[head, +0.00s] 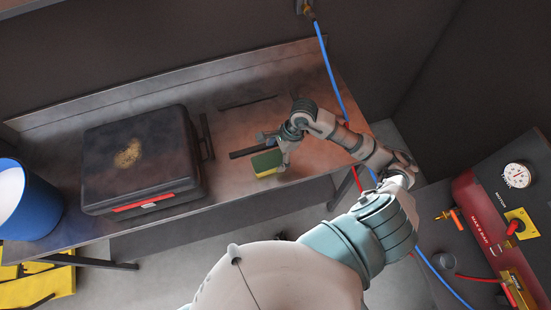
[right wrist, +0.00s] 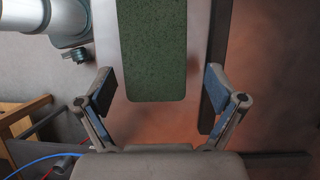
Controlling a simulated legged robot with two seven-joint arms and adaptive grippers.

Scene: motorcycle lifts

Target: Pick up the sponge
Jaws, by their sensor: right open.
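The sponge (head: 265,163), green on top with a yellow side, rests near the front edge of the metal workbench (head: 240,112). My right gripper (head: 274,147) is right at the sponge in the head view and partly overlaps its surroundings. In the right wrist view the sponge's dark green face (right wrist: 155,50) runs up out of the top of the picture. My right gripper's two fingers (right wrist: 160,88) are open, one on each side of the sponge's near end, with a visible gap on both sides. My left gripper is in neither view.
A closed black case (head: 140,155) stands on the bench left of the sponge. A dark bar (head: 249,151) lies close behind the sponge. A blue bucket (head: 25,200) is at the far left. A blue hose (head: 330,70) hangs behind my right arm. A red gauge panel (head: 480,220) is at right.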

